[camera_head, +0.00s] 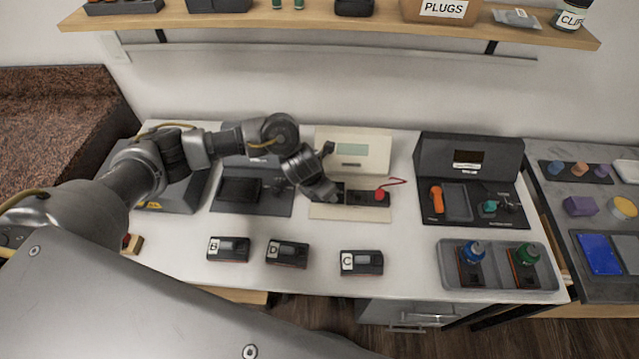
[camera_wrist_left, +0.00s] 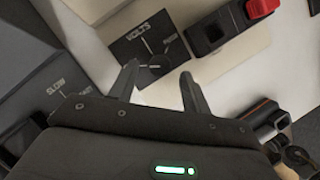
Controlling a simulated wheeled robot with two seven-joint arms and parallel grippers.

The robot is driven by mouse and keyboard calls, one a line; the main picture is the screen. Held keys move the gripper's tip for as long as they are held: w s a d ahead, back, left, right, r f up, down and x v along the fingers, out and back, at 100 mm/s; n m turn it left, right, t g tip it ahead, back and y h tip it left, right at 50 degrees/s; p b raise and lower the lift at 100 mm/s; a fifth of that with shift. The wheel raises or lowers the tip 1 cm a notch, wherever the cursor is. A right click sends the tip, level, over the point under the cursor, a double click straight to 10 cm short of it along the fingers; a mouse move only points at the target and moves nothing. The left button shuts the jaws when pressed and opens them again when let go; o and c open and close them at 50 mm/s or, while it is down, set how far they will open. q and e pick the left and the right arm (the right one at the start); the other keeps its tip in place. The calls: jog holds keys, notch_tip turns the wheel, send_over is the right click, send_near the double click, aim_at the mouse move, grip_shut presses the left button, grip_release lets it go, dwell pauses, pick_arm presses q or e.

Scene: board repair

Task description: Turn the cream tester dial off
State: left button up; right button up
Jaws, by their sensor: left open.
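The cream tester (camera_head: 378,150) stands at the middle back of the white bench, with a pale green screen and a cream base. In the left wrist view its dark dial (camera_wrist_left: 156,64) sits on a black panel marked VOLTS, with short white marks around it. I cannot tell the dial's exact setting. My left gripper (camera_head: 331,194) reaches over the left part of the tester base and hides the dial in the head view. In the left wrist view the gripper (camera_wrist_left: 160,78) is open, its fingertips on either side of the dial's near edge, with no clear contact. My right gripper is not in view.
A red part (camera_head: 380,195) with a red lead is on the tester base, right of my gripper. Dark testers stand at left (camera_head: 240,190) and right (camera_head: 470,160). Several labelled black modules (camera_head: 362,263) lie in front. A grey tray (camera_head: 548,270) holds blue and green-topped parts.

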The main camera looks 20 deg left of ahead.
pick_arm(q)
jog(key=v, duration=0.9)
jog(key=shift+p, duration=0.35)
